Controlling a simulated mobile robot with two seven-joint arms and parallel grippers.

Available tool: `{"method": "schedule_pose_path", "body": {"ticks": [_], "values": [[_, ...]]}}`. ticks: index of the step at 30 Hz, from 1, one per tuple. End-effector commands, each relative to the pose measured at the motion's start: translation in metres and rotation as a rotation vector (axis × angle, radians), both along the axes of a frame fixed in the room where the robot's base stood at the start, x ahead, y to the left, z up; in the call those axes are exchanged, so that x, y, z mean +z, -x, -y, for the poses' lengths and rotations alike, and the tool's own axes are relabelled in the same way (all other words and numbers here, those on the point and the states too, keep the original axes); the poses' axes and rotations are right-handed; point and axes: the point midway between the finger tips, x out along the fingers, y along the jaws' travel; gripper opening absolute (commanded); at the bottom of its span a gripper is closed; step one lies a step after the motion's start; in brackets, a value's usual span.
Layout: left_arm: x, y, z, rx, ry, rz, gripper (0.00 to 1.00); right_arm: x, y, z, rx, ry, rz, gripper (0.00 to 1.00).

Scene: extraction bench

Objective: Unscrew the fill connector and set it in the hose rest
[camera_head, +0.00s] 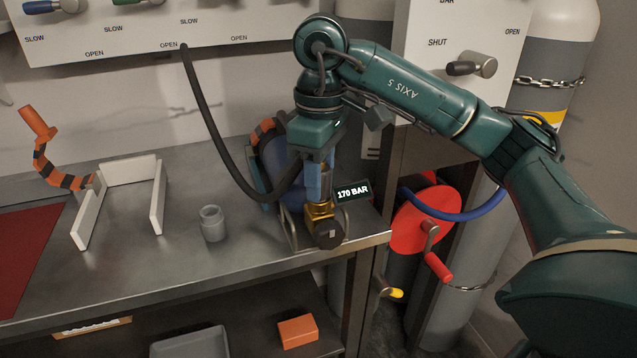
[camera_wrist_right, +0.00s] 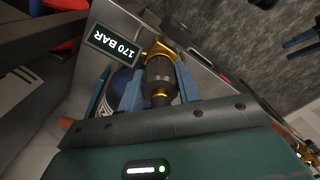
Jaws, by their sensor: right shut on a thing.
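The fill connector (camera_wrist_right: 159,75), a dark cylinder with brass ends, sits between the blue fingers of my right gripper (camera_wrist_right: 163,90) in the wrist view. In the head view my right gripper (camera_head: 319,183) points down and is shut on the connector, which its fingers mostly hide. Just below the fingers is a brass valve (camera_head: 318,212) with a black knob (camera_head: 328,236). A blue bottle (camera_head: 277,160) lies behind, in a wire cradle at the bench's right end. A dark hose (camera_head: 213,125) runs from the wall panel down towards the gripper. I cannot tell which thing is the hose rest.
A "170 BAR" display (camera_head: 353,191) stands right beside the gripper. A white three-sided bracket (camera_head: 157,198), a grey jar (camera_head: 212,223) and an orange-black jointed piece (camera_head: 42,160) are on the left. Bench (camera_head: 120,262) is clear in front. A red reel (camera_head: 415,222) is right.

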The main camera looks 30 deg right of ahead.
Motion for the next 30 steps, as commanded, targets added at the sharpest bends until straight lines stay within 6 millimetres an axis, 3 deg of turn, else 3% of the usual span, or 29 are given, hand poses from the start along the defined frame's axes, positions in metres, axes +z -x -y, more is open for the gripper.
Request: {"method": "schedule_pose_path", "body": {"ticks": [2, 3, 7, 17, 18, 25, 30], "values": [[-0.007, 0.000, 0.000, 0.000, 0.000, -0.001, 0.36, -0.004, 0.001, 0.000, 0.109, 0.000, -0.003, 0.06], [-0.022, 0.000, 0.000, 0.000, 0.000, -0.001, 0.36, -0.009, 0.000, 0.000, 0.124, 0.001, 0.001, 0.06], [-0.038, 0.000, 0.000, 0.000, 0.000, 0.000, 0.36, -0.006, 0.001, 0.000, 0.175, -0.001, -0.001, 0.06], [-0.038, 0.000, 0.000, 0.000, 0.000, 0.000, 0.36, -0.001, 0.002, 0.000, 0.198, -0.004, -0.009, 0.06], [-0.038, 0.000, 0.000, 0.000, 0.000, 0.000, 0.36, -0.001, 0.002, 0.000, 0.198, -0.004, -0.009, 0.36], [-0.038, 0.000, 0.000, 0.000, 0.000, 0.000, 0.36, -0.001, 0.002, 0.000, 0.195, -0.004, -0.005, 0.55], [-0.038, 0.000, 0.000, 0.000, 0.000, 0.000, 0.36, 0.000, 0.001, 0.000, 0.194, -0.003, -0.003, 0.56]]}}
